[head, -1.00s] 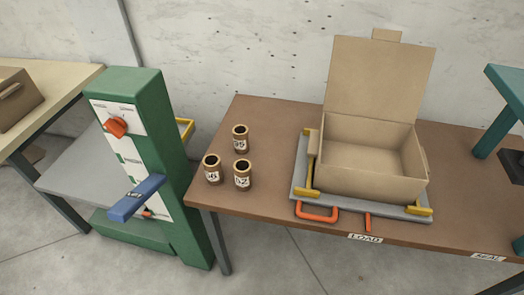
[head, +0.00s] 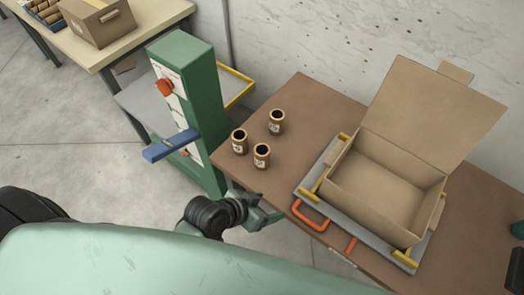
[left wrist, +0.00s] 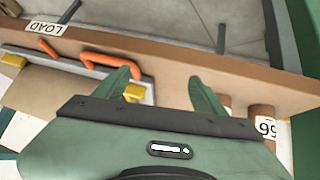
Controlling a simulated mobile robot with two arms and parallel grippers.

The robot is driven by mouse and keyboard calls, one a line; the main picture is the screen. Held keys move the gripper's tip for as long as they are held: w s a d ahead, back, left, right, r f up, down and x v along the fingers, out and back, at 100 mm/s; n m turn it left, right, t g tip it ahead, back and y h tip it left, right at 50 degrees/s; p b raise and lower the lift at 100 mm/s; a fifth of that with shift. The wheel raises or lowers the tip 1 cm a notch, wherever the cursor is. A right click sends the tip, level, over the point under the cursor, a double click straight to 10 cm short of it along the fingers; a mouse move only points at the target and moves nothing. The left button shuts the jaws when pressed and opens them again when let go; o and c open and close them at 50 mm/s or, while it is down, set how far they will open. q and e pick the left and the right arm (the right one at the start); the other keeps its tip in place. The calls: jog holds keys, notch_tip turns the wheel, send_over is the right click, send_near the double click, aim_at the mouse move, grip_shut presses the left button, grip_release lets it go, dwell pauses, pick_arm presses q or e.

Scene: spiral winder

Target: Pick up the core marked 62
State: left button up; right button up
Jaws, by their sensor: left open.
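Three brown cardboard cores with white labels stand upright on the left part of the brown table: a left one (head: 239,143), a front one (head: 261,157) and a back one (head: 276,123). Their numbers are too small to read surely in the head view, so I cannot tell which is 62. My left gripper (head: 267,208) is open and empty, near the table's front edge, in front of the cores and apart from them. In the left wrist view, its open fingers (left wrist: 162,86) show, with a partly hidden labelled core (left wrist: 262,112) to their right. My right gripper is out of view.
An open cardboard box (head: 382,190) sits on a grey tray with an orange handle (head: 306,217), right of the cores. A green machine post (head: 203,100) with a blue lever (head: 170,146) stands left of the table. Another table (head: 130,35) holds a box (head: 98,20).

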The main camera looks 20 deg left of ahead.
pick_arm(q)
jog(key=w+d+r+n+t+h, duration=0.1)
jog(key=w+d+r+t, duration=0.1)
jog(key=w+r+t, duration=0.35)
jog(key=w+d+r+n+t+h+p, duration=0.1)
jog(key=w+d+r+t, duration=0.15)
jog(key=r, duration=0.65)
jog(key=w+d+r+n+t+h, duration=0.1)
jog(key=w+d+r+t, duration=0.2)
jog(key=r, duration=0.4)
jog(key=n+g+y, duration=0.7)
jog(key=y, duration=0.6)
send_near(262, 152)
jog(key=x, duration=0.3)
jog(key=shift+w+d+f+p, duration=0.1)
jog(key=shift+w+f+p, duration=0.25)
jog(key=shift+f, duration=0.1)
jog(key=x, duration=0.4)
jog(key=p+x, duration=0.1)
jog(key=x, duration=0.1)
jog(key=shift+w+a+r, duration=0.2)
jog(key=shift+a, duration=0.15)
jog(key=shift+w+a+f, duration=0.1)
jog(key=shift+w+f, duration=0.1)
jog(key=shift+w, duration=0.1)
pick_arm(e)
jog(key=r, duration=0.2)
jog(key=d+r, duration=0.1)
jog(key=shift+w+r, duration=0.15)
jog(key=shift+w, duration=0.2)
